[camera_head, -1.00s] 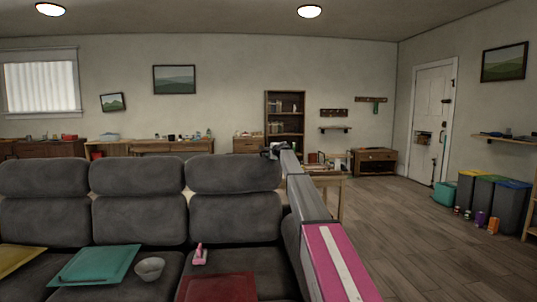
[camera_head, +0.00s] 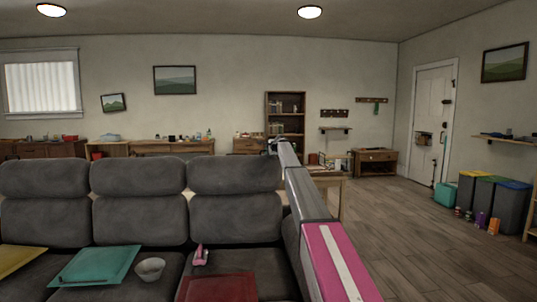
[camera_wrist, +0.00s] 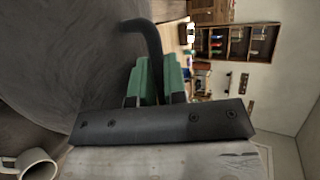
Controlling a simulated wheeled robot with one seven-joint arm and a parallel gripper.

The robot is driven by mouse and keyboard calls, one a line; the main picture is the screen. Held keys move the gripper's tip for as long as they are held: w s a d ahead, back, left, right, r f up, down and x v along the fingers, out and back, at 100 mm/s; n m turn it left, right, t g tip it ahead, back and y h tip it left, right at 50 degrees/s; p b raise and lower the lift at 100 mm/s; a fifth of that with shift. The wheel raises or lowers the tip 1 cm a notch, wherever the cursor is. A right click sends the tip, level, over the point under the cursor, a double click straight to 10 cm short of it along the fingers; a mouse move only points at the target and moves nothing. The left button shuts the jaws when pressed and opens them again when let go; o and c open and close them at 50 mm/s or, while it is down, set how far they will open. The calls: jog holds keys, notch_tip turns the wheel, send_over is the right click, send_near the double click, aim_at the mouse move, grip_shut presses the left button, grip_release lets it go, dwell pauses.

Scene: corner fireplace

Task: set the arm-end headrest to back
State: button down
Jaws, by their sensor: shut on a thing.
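The arm-end headrest (camera_head: 232,173) is the right-hand grey cushion along the top of the dark grey sofa (camera_head: 236,218). It stands roughly in line with the two headrests to its left. My gripper (camera_head: 279,146) is at the headrest's upper right corner, small and partly hidden by my arm in the head view. In the wrist view, the headrest's grey surface (camera_wrist: 70,45) fills the upper left. A dark bent bar (camera_wrist: 148,38) runs from beside it down to the green fingers of my gripper (camera_wrist: 158,82). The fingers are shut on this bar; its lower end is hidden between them.
A wooden table (camera_head: 328,181) stands behind the sofa's right end. A white mug (camera_wrist: 38,164) shows at the wrist view's lower left. Open floor (camera_head: 405,225) lies to the right.

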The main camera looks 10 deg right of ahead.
jog(key=shift+w+f, duration=0.15)
jog(key=shift+w, duration=0.55)
jog(key=shift+w+f, duration=0.1)
jog(key=shift+w, duration=0.6)
jog(key=c, duration=1.5)
grip_release()
jog(key=shift+w, duration=0.1)
jog(key=shift+o, duration=0.2)
jog(key=v, duration=1)
jog(key=shift+s+d+r, duration=0.15)
jog(key=shift+s+r, duration=0.05)
jog(key=shift+s, duration=0.15)
jog(key=shift+s, duration=0.1)
